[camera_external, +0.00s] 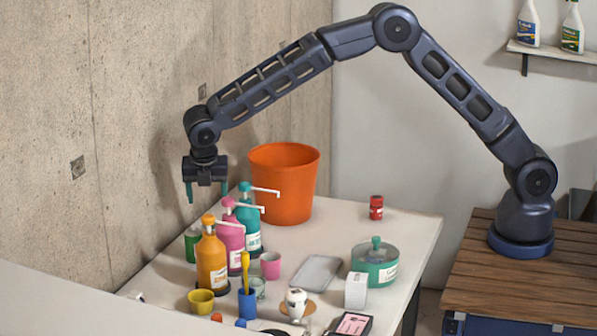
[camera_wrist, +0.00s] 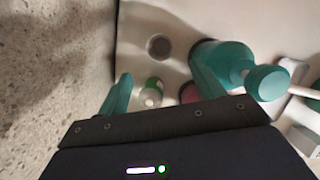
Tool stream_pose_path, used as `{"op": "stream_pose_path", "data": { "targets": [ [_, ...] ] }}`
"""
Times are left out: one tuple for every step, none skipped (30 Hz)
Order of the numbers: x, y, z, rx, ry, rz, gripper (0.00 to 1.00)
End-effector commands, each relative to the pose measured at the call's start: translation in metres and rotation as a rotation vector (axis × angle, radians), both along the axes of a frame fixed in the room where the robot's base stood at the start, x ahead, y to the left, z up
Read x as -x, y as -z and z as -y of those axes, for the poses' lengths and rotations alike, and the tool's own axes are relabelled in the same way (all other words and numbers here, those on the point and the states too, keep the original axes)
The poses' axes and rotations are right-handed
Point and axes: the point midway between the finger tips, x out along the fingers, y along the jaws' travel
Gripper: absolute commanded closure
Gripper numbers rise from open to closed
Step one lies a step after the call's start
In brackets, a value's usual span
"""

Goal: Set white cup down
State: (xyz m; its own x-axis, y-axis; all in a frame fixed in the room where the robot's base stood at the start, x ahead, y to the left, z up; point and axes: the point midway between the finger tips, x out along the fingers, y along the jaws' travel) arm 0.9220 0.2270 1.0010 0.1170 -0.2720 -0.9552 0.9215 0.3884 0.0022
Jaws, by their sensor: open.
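My gripper (camera_external: 206,192) is open, pointing down, high over the wall side of the table. I cannot make out a clearly white cup. A small round vessel (camera_wrist: 158,46) with a dark inside and pale rim stands on the table in the wrist view, beyond the fingertips; I cannot tell if it is the white cup. A pink cup (camera_external: 271,265) and a yellow cup (camera_external: 201,302) stand near the pump bottles.
Orange (camera_external: 212,262), pink (camera_external: 231,243) and teal (camera_external: 249,230) pump bottles stand in a row below my gripper. A green container (camera_external: 192,244) is beside them. An orange bucket (camera_external: 284,185) stands behind. The concrete wall (camera_external: 130,150) is close on the left. The table's right back is mostly clear.

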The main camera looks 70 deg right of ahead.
Motion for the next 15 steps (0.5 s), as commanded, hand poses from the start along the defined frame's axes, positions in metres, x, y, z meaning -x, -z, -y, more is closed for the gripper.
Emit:
{"op": "stream_pose_path", "data": {
  "targets": [
    [0.0, -0.003, -0.001, 0.0, 0.0, 0.0, 0.33],
    [0.0, -0.004, -0.001, 0.0, 0.0, 0.0, 0.33],
    [0.001, -0.005, -0.001, 0.0, 0.0, 0.0, 0.33],
    [0.001, -0.005, -0.001, 0.0, 0.0, 0.0, 0.33],
    [0.001, -0.005, -0.002, 0.0, 0.0, 0.0, 0.33],
    [0.001, -0.006, -0.002, 0.0, 0.0, 0.0, 0.33],
    [0.001, -0.006, -0.001, 0.0, 0.002, 0.001, 0.33],
    [0.001, -0.008, 0.0, -0.002, 0.005, 0.001, 0.33],
    [0.003, -0.011, 0.002, -0.003, 0.011, 0.005, 0.33],
    [0.004, -0.015, 0.004, -0.006, 0.019, 0.008, 0.33],
    [0.006, -0.02, 0.007, -0.01, 0.03, 0.013, 0.33],
    [0.009, -0.028, 0.011, -0.015, 0.048, 0.019, 0.33],
    [0.011, -0.034, 0.015, -0.019, 0.065, 0.025, 0.33],
    [0.014, -0.041, 0.02, -0.025, 0.082, 0.032, 0.33],
    [0.019, -0.051, 0.027, -0.032, 0.109, 0.042, 0.33]
  ]
}}
